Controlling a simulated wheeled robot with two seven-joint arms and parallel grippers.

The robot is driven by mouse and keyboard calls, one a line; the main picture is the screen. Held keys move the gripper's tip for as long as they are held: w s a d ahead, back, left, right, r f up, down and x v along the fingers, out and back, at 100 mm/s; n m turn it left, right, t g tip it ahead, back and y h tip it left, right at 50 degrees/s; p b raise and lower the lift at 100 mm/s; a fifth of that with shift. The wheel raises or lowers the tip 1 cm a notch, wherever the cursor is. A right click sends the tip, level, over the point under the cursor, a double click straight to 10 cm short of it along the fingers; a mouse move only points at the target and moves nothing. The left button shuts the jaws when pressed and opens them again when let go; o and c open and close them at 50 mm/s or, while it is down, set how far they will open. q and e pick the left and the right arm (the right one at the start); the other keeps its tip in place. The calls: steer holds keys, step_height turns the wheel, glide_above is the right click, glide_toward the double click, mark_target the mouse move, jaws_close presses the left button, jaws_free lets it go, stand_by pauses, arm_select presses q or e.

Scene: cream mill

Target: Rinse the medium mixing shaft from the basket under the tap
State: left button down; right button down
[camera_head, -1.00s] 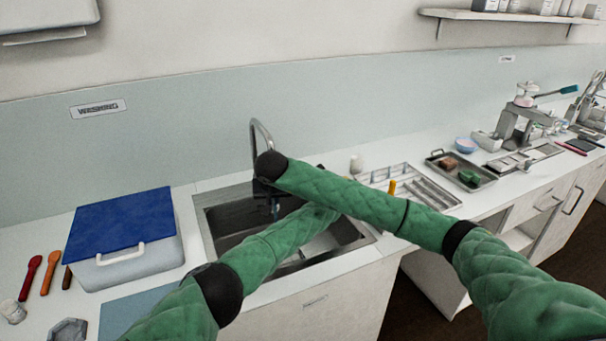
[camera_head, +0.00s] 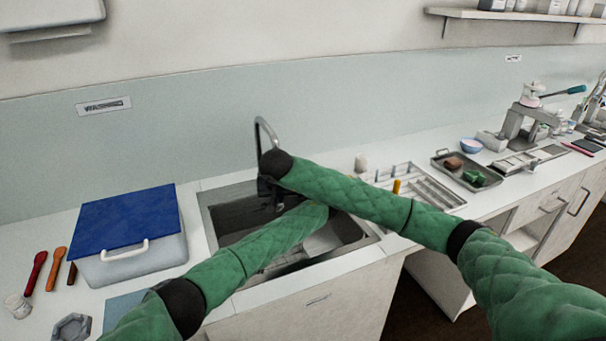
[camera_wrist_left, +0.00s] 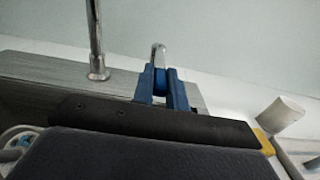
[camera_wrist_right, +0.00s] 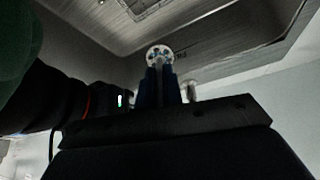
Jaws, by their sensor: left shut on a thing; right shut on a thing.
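The tap (camera_head: 258,140) stands behind the sink (camera_head: 365,240). Its chrome post (camera_wrist_left: 95,45) rises in the left wrist view. My right gripper (camera_head: 271,195) is over the sink near the tap, mostly in shadow. In the right wrist view its blue fingers (camera_wrist_right: 158,85) are shut on a thin shaft with a round, perforated end (camera_wrist_right: 159,53), apparently the mixing shaft, above the metal basin. My left gripper (camera_wrist_left: 161,85) is shut on a short chrome piece with a rounded top (camera_wrist_left: 158,54), which looks like the tap's lever. In the head view my right arm hides it. No running water is visible.
A white tub with a blue lid (camera_head: 130,220) stands left of the sink. A compartmented metal rack (camera_head: 440,195) and a tray of small items (camera_head: 490,181) lie to the right. My forearms cross close together over the basin.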

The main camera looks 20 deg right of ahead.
arm_select(q)
steer(key=c, duration=1.4)
jaws_free()
arm_select(e)
steer(key=shift+a, duration=0.1)
arm_select(q)
steer(key=s, duration=1.2)
steer(key=shift+f, duration=0.1)
steer(key=shift+f+b, duration=0.65)
steer(key=shift+b, duration=0.05)
arm_select(e)
steer(key=s+a, duration=0.2)
steer(key=s, duration=0.5)
steer(key=shift+s, duration=0.4)
